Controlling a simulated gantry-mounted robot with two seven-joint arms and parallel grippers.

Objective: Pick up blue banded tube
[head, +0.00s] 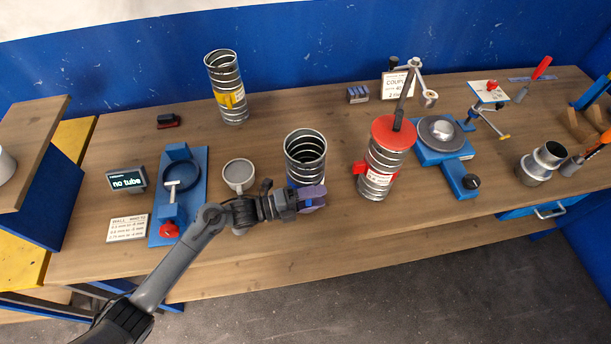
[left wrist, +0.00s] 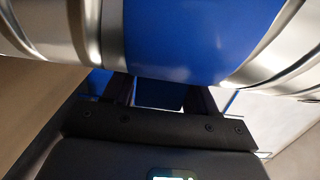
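The blue banded tube (head: 305,153) is an open-topped, ribbed metal duct standing upright at the middle of the bench. Its blue band shows only as a sliver low down in the head view and fills the upper middle of the left wrist view (left wrist: 200,38). My left gripper (head: 314,197) is at the near side of the tube, low by the band. Its fingers (left wrist: 160,95) are spread with a gap between them. The tube hides the fingertips, and I cannot tell whether they touch it. My right gripper is not in view.
A yellow-banded tube (head: 229,90) stands at the back left. A grey round cup (head: 238,174) and a blue fixture (head: 180,195) lie left. The front bench strip is bare.

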